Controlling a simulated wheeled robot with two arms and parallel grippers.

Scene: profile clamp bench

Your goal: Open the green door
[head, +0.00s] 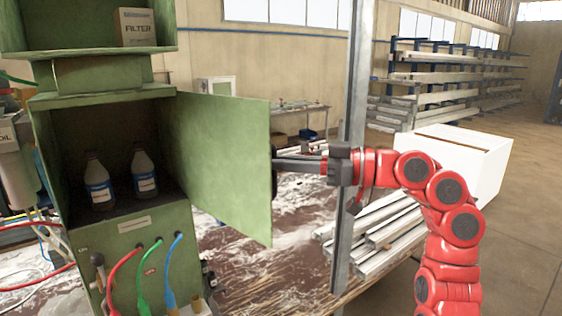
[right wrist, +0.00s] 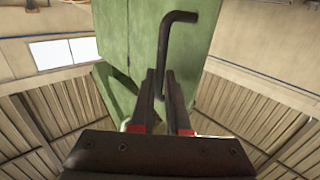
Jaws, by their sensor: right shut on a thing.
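The green door (head: 222,160) stands wide open, swung out to the right from the green cabinet (head: 130,225). Inside the cabinet are two bottles with labels, a left one (head: 97,182) and a right one (head: 144,175). My right gripper (head: 280,163) reaches in from the right to the door's outer edge. In the right wrist view, a dark bent handle (right wrist: 163,45) on the green door runs down between the fingers of my right gripper (right wrist: 165,95), which is shut on it. In the head view the door mostly hides the handle. My left gripper is not in view.
A grey upright post (head: 355,100) stands close to my right gripper. Metal profiles (head: 375,235) lie on the bench behind my arm, near a white box (head: 480,160). A filter box (head: 137,27) sits on the upper shelf. Coloured hoses (head: 122,280) hang at the cabinet's front.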

